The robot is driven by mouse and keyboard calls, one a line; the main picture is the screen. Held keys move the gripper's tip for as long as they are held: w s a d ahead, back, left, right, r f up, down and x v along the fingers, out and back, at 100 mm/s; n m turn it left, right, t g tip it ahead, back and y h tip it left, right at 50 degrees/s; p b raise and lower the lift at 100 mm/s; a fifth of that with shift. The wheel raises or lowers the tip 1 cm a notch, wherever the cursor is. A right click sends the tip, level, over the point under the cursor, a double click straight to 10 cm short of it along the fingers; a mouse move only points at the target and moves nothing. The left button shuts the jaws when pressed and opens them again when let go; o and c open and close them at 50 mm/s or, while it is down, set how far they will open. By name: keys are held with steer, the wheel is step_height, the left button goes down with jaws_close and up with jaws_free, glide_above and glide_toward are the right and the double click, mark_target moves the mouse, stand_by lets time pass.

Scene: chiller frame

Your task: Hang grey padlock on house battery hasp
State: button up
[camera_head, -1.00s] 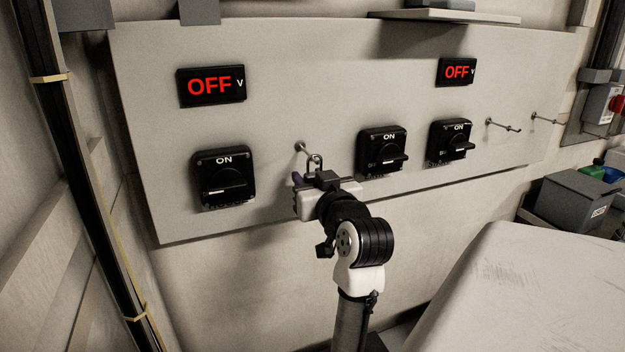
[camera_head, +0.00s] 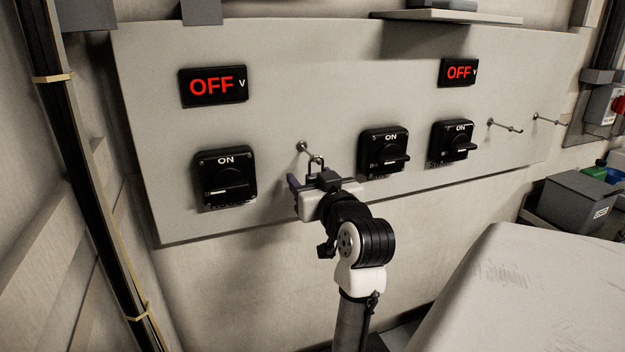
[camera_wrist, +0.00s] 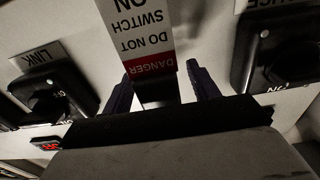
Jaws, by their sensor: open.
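The padlock shackle (camera_head: 317,163) shows just above my gripper in the head view, at the tip of a thin peg (camera_head: 303,148) on the panel. I cannot tell whether it hangs on the peg. The padlock body is mostly hidden by my gripper (camera_head: 315,180). In the wrist view my gripper (camera_wrist: 158,72) is open, with one dark purple finger on each side of a red and white danger tag (camera_wrist: 150,40) and a dark block (camera_wrist: 156,92), perhaps the padlock body. A black rotary switch (camera_head: 224,179) is left of my gripper; it also shows in the wrist view (camera_wrist: 285,55). I see no hasp clearly.
Two more black switches (camera_head: 382,151) (camera_head: 453,141) are on the panel to the right; the nearer is labelled LINK (camera_wrist: 40,55). Two red OFF displays (camera_head: 213,86) (camera_head: 458,72) are above. Empty pegs (camera_head: 505,126) stick out farther right. A pale surface (camera_head: 500,295) fills the lower right.

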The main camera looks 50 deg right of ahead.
steer(key=b+v, duration=0.3)
steer(key=v, duration=1.1)
